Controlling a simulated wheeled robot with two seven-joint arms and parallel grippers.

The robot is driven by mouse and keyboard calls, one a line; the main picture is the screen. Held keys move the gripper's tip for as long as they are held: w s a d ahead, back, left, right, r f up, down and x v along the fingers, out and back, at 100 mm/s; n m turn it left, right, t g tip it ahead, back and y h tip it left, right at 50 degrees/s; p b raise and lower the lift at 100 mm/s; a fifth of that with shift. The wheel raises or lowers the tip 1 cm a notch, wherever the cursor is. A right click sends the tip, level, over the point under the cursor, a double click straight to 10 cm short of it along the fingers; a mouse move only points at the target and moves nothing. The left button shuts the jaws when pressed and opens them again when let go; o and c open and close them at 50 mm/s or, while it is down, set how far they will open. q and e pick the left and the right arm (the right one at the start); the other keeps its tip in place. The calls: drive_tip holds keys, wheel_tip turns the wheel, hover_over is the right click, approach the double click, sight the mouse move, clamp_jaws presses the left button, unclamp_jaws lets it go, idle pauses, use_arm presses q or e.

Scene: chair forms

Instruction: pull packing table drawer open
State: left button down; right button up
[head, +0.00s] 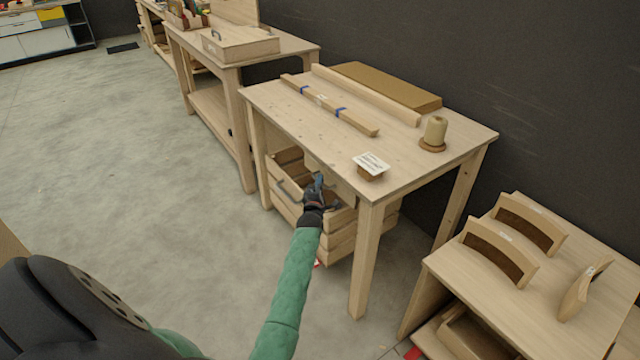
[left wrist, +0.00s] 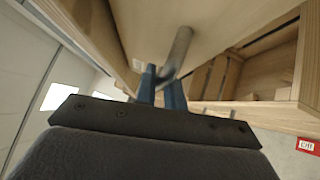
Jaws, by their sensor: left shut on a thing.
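The packing table (head: 400,165) stands against the dark wall, with a light wooden drawer front (head: 343,188) under its near edge. My left gripper (head: 319,182) is at that drawer front and partly hides it. In the left wrist view, the blue fingers (left wrist: 162,88) are shut on a grey metal bar handle (left wrist: 179,50). The handle is fixed to the pale wooden drawer front (left wrist: 215,22). How far the drawer is out cannot be told. My right gripper is not in view.
Slatted wooden crates (head: 340,240) stand under the table, close to my gripper. On the tabletop are a strapped wooden bar (head: 325,101), a twine spool (head: 435,132) and a card holder (head: 371,166). A lower table (head: 545,265) is at right. Floor at left is clear.

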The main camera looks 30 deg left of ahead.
use_arm(q)
drive_tip(key=s+a+p, duration=0.1)
drive_tip(key=s+a, duration=0.3)
drive_tip(key=s, duration=0.7)
drive_tip(key=s+a+p, duration=0.2)
drive_tip(key=s+a, duration=0.3)
drive_tip(key=s, duration=0.6)
drive_tip(key=shift+s+a, duration=0.2)
drive_tip(key=shift+s, duration=0.15)
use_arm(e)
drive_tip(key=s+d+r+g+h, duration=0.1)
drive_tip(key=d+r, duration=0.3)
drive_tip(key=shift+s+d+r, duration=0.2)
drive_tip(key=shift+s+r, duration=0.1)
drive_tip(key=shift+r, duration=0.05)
use_arm(q)
drive_tip(key=c, duration=1.5)
unclamp_jaws()
drive_tip(key=shift+c, duration=0.2)
drive_tip(key=shift+o, duration=0.3)
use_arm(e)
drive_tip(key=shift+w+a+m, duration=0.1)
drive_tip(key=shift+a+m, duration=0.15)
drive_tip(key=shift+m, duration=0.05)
use_arm(q)
drive_tip(key=shift+s, duration=0.1)
